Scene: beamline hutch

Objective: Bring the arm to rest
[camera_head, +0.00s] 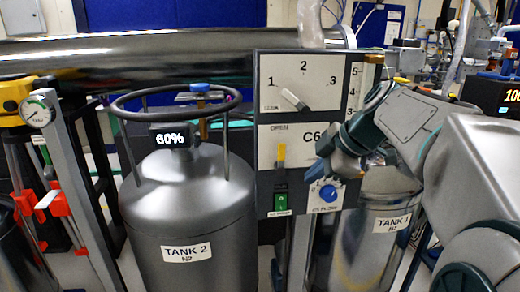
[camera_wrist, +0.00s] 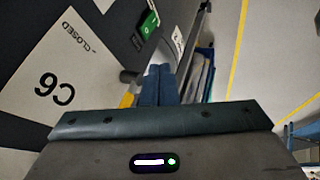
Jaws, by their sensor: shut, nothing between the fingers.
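My gripper (camera_head: 319,170) is in front of the control panel (camera_head: 265,120) in the head view, near a blue knob (camera_head: 328,193). In the wrist view my gripper's blue fingers (camera_wrist: 157,78) are together with nothing between them. My arm comes in from the right side of the head view and bends toward the panel. The fingers appear close to the panel face; whether they touch anything cannot be told.
The panel has a selector lever (camera_head: 294,100), a yellow handle (camera_head: 281,155) and a green switch (camera_head: 281,202). Tank 2 (camera_head: 187,220) stands left, Tank 1 (camera_head: 372,235) behind the panel's right side. A metal pipe (camera_head: 150,50) crosses behind. Open floor shows in the wrist view (camera_wrist: 270,60).

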